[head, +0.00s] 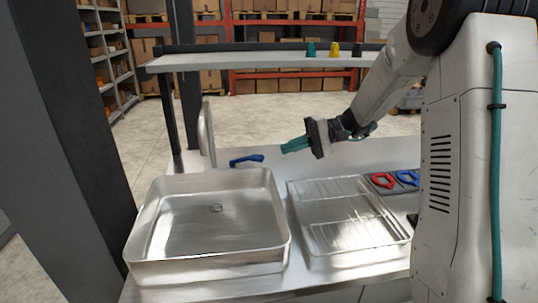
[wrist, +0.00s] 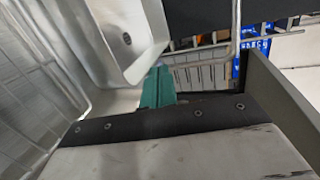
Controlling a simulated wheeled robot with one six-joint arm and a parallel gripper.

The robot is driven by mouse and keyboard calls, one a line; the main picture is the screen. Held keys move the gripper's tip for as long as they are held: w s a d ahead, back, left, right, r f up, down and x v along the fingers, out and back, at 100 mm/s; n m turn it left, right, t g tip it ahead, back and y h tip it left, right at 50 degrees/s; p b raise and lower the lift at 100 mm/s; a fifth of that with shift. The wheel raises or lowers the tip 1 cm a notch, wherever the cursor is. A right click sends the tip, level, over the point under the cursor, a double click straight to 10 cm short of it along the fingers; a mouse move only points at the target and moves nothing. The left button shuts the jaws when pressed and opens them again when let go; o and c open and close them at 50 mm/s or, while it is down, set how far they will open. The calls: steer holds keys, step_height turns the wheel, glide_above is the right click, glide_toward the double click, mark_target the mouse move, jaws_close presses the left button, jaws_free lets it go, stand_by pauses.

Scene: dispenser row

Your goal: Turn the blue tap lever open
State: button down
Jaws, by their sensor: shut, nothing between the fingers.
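The blue tap lever (head: 247,160) lies low behind the sink's back edge in the head view, just right of the curved metal spout (head: 207,135). It points to the right, with its tip slightly raised. My gripper (head: 288,147) has teal fingers, which are shut and empty. It is to the right of the lever, and a gap shows between them in the picture. In the wrist view the teal fingertips (wrist: 158,75) are in front of the sink's edge. I cannot make out the lever for certain there.
The metal sink basin (head: 275,225) is empty. A wire drying rack (head: 345,215) stands to its right. Red (head: 382,181) and blue (head: 407,178) handled things lie farther right. A raised shelf (head: 250,62) spans the back and carries small coloured items.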

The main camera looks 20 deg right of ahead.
mark_target(246, 160)
steer(key=w+d+f+m+t+y, duration=0.2)
steer(key=w+d+f+t, duration=0.35)
steer(key=w+d, duration=0.25)
steer(key=a, duration=1.1)
steer(key=shift+a+f+g, duration=0.15)
steer(key=shift+a+g, duration=0.15)
steer(key=shift+g, duration=0.15)
steer(key=shift+s+d, duration=0.1)
steer(key=shift+s, duration=0.05)
